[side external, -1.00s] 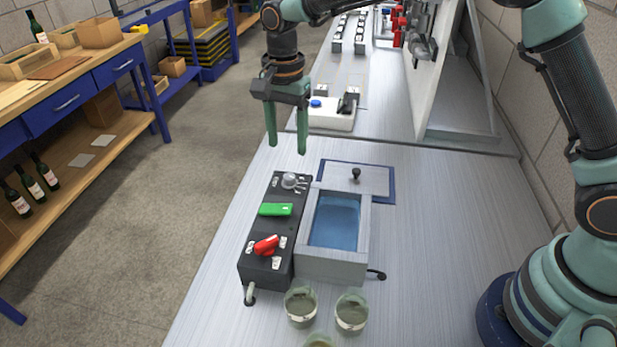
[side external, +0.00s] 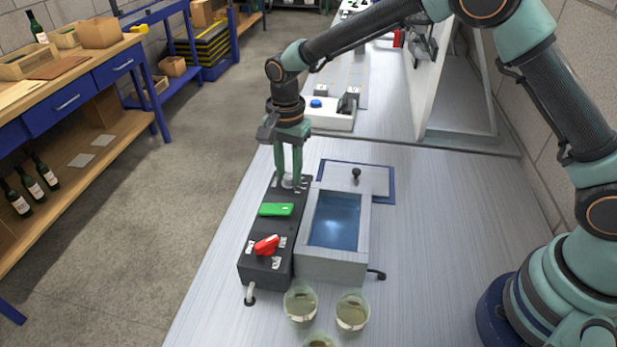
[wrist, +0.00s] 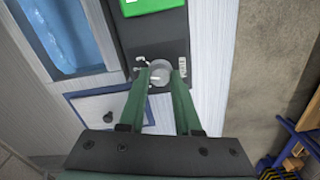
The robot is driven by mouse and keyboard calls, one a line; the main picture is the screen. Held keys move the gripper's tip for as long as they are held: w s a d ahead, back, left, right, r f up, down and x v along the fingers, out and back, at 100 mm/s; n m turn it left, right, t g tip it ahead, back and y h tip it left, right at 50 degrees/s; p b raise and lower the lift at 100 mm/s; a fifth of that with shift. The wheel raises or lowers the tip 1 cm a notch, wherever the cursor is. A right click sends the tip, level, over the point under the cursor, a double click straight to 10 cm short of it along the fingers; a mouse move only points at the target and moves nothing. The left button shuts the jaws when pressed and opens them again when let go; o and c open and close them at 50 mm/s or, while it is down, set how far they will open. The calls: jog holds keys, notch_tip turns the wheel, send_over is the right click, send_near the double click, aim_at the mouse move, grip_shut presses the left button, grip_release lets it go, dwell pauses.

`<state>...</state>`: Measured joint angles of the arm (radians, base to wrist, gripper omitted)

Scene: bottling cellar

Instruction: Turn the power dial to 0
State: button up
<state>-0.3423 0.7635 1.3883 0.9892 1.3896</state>
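The power dial (wrist: 160,75) is a round, silver-grey knob on the far end of the black control box (side external: 252,222). In the wrist view a "POWER" label lies to its right and small marks to its left. My gripper (wrist: 162,76) points down over the dial, with one green finger on each side of it. The fingers are parted; any contact with the knob is too fine to see. In the side external view my gripper (side external: 288,182) covers most of the dial. The dial's exact setting cannot be read.
The box also carries a green switch (side external: 275,209) and a red knob (side external: 266,245). A metal bath with blue liquid (side external: 336,221) stands beside it, with a knobbed lid (side external: 372,181) behind. Glass beakers (side external: 352,312) stand in front. A white device (side external: 330,113) is farther back.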

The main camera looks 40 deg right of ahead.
grip_shut()
jog(key=shift+n, duration=0.3)
jog(key=n, duration=1.1)
jog(key=shift+n, duration=0.3)
jog(key=o, duration=0.9)
grip_release()
